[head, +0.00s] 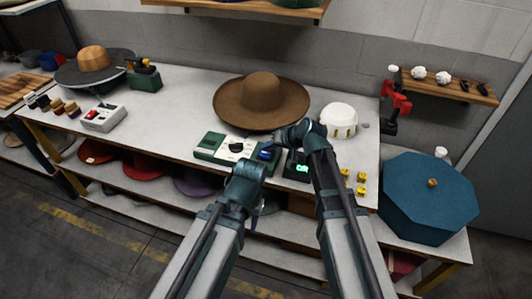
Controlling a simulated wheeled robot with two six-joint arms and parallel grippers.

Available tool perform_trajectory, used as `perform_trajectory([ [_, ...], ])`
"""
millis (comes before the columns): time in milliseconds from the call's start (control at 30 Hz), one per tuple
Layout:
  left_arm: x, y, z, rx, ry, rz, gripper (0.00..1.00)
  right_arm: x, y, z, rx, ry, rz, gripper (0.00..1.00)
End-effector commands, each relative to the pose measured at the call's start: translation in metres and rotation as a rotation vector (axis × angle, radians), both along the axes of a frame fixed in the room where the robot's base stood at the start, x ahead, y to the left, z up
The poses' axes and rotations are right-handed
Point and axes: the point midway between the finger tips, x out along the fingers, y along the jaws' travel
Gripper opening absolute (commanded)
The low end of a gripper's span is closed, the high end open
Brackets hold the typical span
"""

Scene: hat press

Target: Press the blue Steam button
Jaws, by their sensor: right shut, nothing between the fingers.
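The blue Steam button (265,154) is at the right end of a green and white control box (208,147) on the table, beside a black knob (236,148). My right gripper (279,139) is shut and empty, just behind and to the right of the blue button. I cannot tell whether it touches the box. My left arm's end (248,172) is in front of the box, near the table's front edge, and hides part of its front. Its fingers do not show clearly.
A brown hat (261,101) stands behind the box, with a white dome-shaped block (339,119) to its right. A dark device with a green display (302,168) is right of the button. Yellow cubes (361,177) lie farther right. Free tabletop lies left of the box.

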Motion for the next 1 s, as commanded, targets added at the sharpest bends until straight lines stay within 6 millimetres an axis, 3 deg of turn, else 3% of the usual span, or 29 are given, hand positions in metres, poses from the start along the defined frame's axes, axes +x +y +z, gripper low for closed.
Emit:
perform_trajectory([
  [1000, 0.000, 0.000, -0.012, 0.000, 0.000, 0.000, 0.48, 0.000, 0.000, -0.012, 0.000, 0.000, 0.000, 0.00],
])
